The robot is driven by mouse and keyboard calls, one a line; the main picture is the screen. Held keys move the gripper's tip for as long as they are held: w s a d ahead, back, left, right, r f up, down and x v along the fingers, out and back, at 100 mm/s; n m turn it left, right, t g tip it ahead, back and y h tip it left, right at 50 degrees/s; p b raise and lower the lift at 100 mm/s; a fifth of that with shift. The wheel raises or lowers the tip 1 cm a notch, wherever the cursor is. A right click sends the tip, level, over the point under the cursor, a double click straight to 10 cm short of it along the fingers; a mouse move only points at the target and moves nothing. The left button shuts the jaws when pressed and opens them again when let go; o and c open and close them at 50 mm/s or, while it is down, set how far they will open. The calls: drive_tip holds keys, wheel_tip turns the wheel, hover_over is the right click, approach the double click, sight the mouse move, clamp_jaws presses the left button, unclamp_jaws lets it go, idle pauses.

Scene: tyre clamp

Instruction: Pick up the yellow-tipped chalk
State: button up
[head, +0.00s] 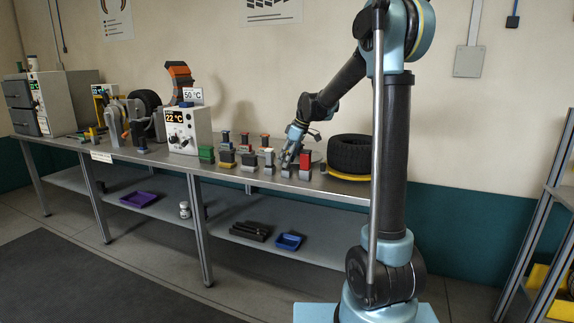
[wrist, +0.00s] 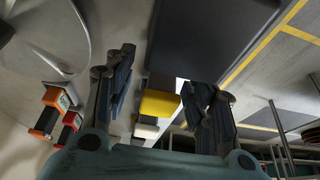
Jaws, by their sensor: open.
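In the wrist view a yellow block end (wrist: 160,103), with a white part (wrist: 147,128) just below it in the picture, shows between the fingers of my gripper (wrist: 162,80). It looks like the yellow-tipped chalk. The fingers are apart, and I see no contact with it. In the head view my gripper (head: 289,158) is low over the right part of the bench, among the small blocks. A block with a yellow part (head: 227,157) stands near the front edge, left of my gripper. I cannot tell if it is the same one.
A green block (head: 206,155) and a red block (head: 304,160) stand along the metal bench's front edge. A tyre (head: 350,154) lies right of my gripper. Orange-topped blocks (wrist: 48,112) are left in the wrist view. A large dark grey surface (wrist: 215,40) fills its top.

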drive_tip(key=shift+a+f, duration=0.1)
drive_tip(key=shift+f, duration=0.15)
clamp_jaws()
drive_tip(key=shift+r, duration=0.1)
wheel_tip(320, 180, up, 10)
drive_tip(key=shift+f, duration=0.1)
idle(0.6)
drive_tip(key=c, duration=1.1)
unclamp_jaws()
